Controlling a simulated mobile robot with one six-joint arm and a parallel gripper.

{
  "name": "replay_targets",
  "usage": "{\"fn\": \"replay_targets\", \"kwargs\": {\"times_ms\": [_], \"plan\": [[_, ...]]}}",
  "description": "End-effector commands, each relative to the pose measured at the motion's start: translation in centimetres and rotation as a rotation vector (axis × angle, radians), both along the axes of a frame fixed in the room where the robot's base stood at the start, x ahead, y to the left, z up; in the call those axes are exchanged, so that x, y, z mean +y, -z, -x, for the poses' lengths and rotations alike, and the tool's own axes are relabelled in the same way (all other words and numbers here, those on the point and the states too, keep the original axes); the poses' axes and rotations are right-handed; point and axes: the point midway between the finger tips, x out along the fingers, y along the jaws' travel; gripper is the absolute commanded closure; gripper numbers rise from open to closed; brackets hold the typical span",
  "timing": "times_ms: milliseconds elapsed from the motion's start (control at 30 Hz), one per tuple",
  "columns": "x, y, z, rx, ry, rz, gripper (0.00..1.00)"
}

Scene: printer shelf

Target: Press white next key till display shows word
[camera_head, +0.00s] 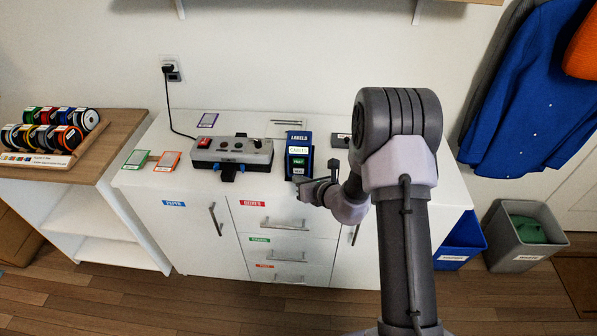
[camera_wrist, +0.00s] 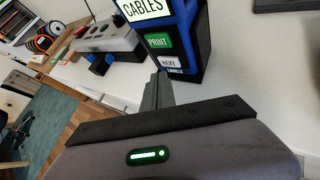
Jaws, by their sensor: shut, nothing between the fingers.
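The blue and black label printer (camera_head: 299,157) stands on the white cabinet top, and its upper part is cut off in the wrist view. Its lit display (camera_wrist: 143,8) reads "CABLES". Below the display is a green key (camera_wrist: 158,41) marked "PRINT", and below that the white key (camera_wrist: 169,62) marked "NEXT". My gripper (camera_wrist: 162,76) is shut and empty. Its fingertips are just in front of the white key, at its left lower edge in the wrist view. I cannot tell whether they touch it. In the head view my gripper (camera_head: 316,181) is at the printer's front lower right.
A grey device (camera_head: 232,152) with a red switch stands left of the printer, with a cable to the wall socket. Green and orange cards (camera_head: 167,161) lie further left. Spools (camera_head: 50,130) stand on the left shelf. A small dark item (camera_head: 340,140) lies right of the printer.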

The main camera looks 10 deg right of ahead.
Motion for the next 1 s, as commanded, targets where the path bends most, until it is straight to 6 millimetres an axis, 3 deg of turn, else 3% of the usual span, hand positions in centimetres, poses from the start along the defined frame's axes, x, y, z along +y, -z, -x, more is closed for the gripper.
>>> {"fn": "replay_targets", "kwargs": {"times_ms": [1000], "plan": [[-0.27,0.01,-0.85,0.0,0.0,0.0,1.0]]}}
